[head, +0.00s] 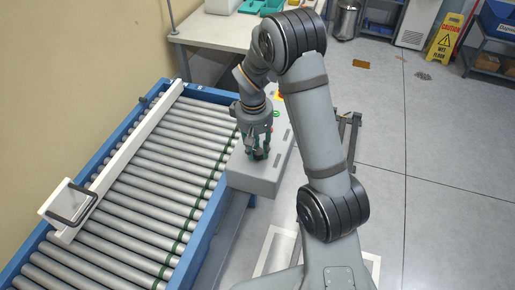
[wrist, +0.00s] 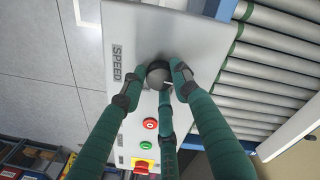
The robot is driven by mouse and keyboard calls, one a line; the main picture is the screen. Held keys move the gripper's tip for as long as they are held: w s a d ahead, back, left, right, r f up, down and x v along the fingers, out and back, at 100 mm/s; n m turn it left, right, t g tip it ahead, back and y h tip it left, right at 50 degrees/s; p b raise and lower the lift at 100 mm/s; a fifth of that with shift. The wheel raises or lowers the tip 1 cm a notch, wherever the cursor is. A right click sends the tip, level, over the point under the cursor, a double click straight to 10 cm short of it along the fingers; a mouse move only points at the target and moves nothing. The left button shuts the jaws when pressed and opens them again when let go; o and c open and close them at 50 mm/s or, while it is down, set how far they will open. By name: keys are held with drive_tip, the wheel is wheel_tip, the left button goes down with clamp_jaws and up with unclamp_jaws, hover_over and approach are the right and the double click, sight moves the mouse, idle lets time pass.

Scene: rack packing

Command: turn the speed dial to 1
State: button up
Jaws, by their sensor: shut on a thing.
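The speed dial (wrist: 158,78) is a round dark knob with a light pointer mark, on a grey control box (head: 263,178) beside the roller conveyor. In the wrist view the label SPEED (wrist: 117,63) stands next to it. My gripper (head: 258,154) points down at the box, and its green fingers are shut around the dial in the wrist view (wrist: 160,75). The fingers hide part of the dial's rim, and I cannot read any numbers around it.
The box also carries a red button (wrist: 150,123), a green button (wrist: 146,146) and a red-and-yellow switch (wrist: 143,166). The roller conveyor (head: 150,165) with a white rail (head: 125,155) runs along the box's left side. Open floor (head: 435,180) lies to the right.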

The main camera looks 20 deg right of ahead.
sight(256, 153)
drive_tip(key=shift+s+f, duration=0.1)
drive_tip(key=shift+s, duration=0.2)
drive_tip(key=o, duration=1.2)
drive_tip(key=shift+w, duration=0.1)
drive_tip(key=shift+c, duration=0.2)
drive_tip(key=shift+w, duration=0.1)
wheel_tip(256, 153, up, 12)
drive_tip(key=shift+a, duration=0.35)
